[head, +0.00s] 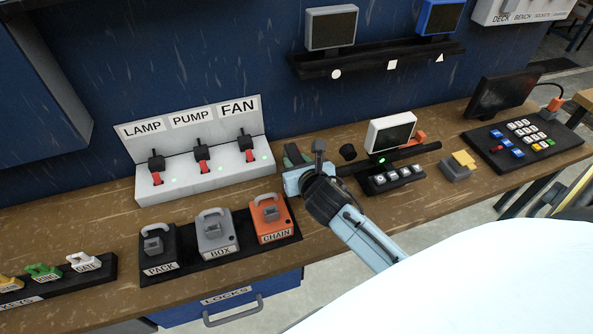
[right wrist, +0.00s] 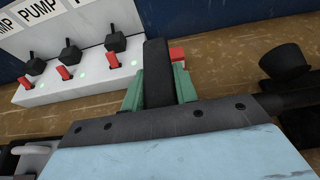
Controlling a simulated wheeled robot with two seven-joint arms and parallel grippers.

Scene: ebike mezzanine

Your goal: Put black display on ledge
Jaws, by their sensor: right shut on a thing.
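My right gripper (head: 295,157) is over the middle of the workbench, in front of the wall. In the right wrist view its green fingers are shut on a black slab (right wrist: 157,72), which looks like the black display seen edge-on. A small red block (right wrist: 177,55) shows beside it. In the head view the held piece is mostly hidden by the gripper. The dark ledge (head: 365,62) is on the blue wall, up and right of the gripper. It has a white circle, square and triangle. A grey display (head: 331,28) and a blue display (head: 440,16) stand on it, with a gap between. My left gripper is out of view.
A white-framed display (head: 390,132) stands right of the gripper, near a black button strip (head: 392,179). A white switch panel (head: 203,166) is left. Padlocks (head: 215,232) stand in front. A large dark monitor (head: 503,93) and keypad (head: 522,137) are right.

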